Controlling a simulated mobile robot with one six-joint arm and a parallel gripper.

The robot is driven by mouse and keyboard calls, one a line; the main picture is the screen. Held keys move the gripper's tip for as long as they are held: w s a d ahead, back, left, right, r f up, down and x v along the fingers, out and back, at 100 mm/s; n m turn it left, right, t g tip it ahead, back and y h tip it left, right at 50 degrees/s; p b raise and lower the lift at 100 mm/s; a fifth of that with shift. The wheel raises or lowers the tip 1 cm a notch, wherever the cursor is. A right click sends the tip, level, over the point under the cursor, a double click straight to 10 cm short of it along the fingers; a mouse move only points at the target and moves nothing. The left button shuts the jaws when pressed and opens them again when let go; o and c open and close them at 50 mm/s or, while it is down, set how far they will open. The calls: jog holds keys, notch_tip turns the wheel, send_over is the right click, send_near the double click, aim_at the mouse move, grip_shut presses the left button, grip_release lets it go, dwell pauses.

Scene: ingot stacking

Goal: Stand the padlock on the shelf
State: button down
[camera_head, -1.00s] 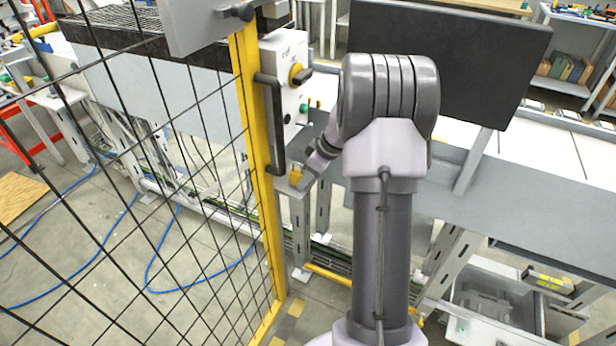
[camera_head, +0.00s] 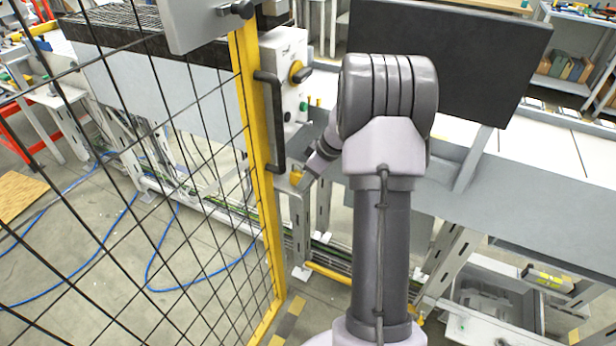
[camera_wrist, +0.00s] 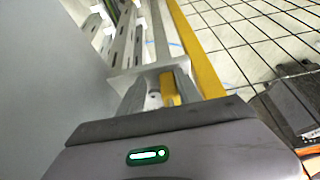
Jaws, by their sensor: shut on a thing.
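The padlock (camera_head: 296,175) is a small yellow block at the left tip of my arm in the head view. It also shows in the wrist view (camera_wrist: 168,88), just past my gripper's housing, with a pale metal part beside it. My gripper (camera_head: 301,179) is shut on the padlock; its fingers are mostly hidden in both views. The shelf (camera_head: 287,187) is a small grey ledge by the yellow post, right under the padlock. In the wrist view the shelf (camera_wrist: 140,73) lies around the padlock. I cannot tell whether the padlock touches it.
A yellow post (camera_head: 262,190) with black mesh fence stands close left of my gripper. A black panel (camera_head: 450,60) and a grey conveyor frame (camera_head: 520,205) are to the right.

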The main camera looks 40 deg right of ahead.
jog(key=shift+s+a+f, duration=0.15)
jog(key=shift+s+f, duration=0.2)
jog(key=shift+f, duration=0.35)
dwell(0.5)
jog(key=c, duration=1.1)
grip_release()
jog(key=shift+o, duration=0.2)
jog(key=v, duration=0.1)
jog(key=p+v, duration=0.1)
jog(key=v, duration=0.1)
jog(key=shift+w, duration=0.25)
jog(key=shift+o, duration=0.5)
jog(key=shift+r, duration=0.1)
jog(key=o, duration=0.5)
jog(key=shift+c, duration=0.2)
